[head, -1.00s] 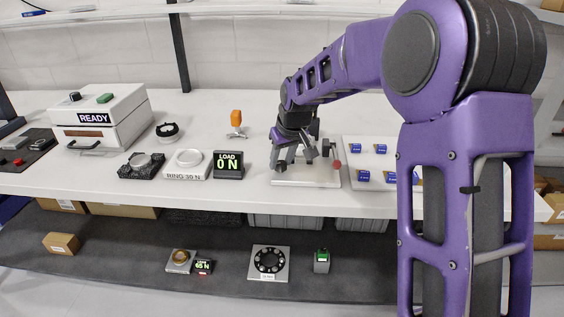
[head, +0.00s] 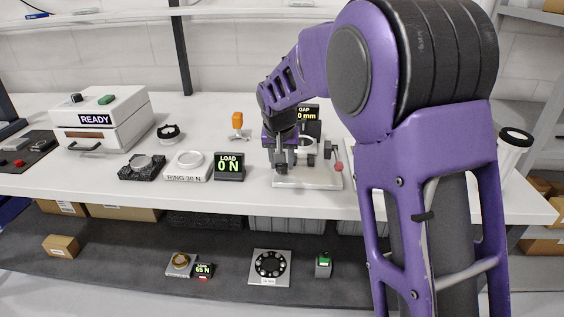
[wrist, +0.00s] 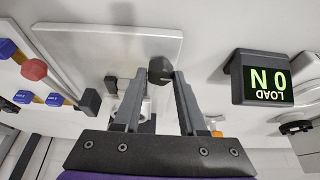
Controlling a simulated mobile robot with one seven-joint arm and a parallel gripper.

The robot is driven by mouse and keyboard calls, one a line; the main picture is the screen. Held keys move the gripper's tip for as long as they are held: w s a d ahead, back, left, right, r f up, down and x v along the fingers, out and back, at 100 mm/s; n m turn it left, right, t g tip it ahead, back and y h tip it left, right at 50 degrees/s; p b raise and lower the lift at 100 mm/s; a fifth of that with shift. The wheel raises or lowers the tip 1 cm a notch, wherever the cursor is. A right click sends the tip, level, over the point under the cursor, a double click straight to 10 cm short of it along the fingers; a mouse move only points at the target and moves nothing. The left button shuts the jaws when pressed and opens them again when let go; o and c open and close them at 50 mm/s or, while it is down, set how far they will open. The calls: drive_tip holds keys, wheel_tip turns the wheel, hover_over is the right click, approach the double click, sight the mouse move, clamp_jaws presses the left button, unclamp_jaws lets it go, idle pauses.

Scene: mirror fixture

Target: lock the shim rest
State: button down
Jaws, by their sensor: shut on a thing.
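My gripper (head: 280,165) is at the left side of the mirror fixture, which stands on a white base plate (head: 308,182). The wrist view shows the two fingers (wrist: 159,76) closed in on a dark faceted knob (wrist: 161,69) at the plate's edge. A red knob (head: 339,168) stands at the fixture's right; it also shows in the wrist view (wrist: 34,69). A display (head: 307,112) behind the fixture reads GAP and mm, its number partly hidden by my arm. Which part is the shim rest I cannot tell; the fingers hide some of the fixture.
A LOAD 0 N display (head: 229,166) and a RING 30 N stand (head: 188,166) are left of the fixture. An orange-handled tool (head: 237,122) stands behind them. A white READY box (head: 100,118) is at far left. My arm covers the bench right of the fixture.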

drive_tip(key=shift+f, duration=0.1)
drive_tip(key=shift+c, duration=2.3)
unclamp_jaws()
drive_tip(key=p+v, duration=0.2)
drive_tip(key=v, duration=1.5)
drive_tip(key=shift+r, duration=0.3)
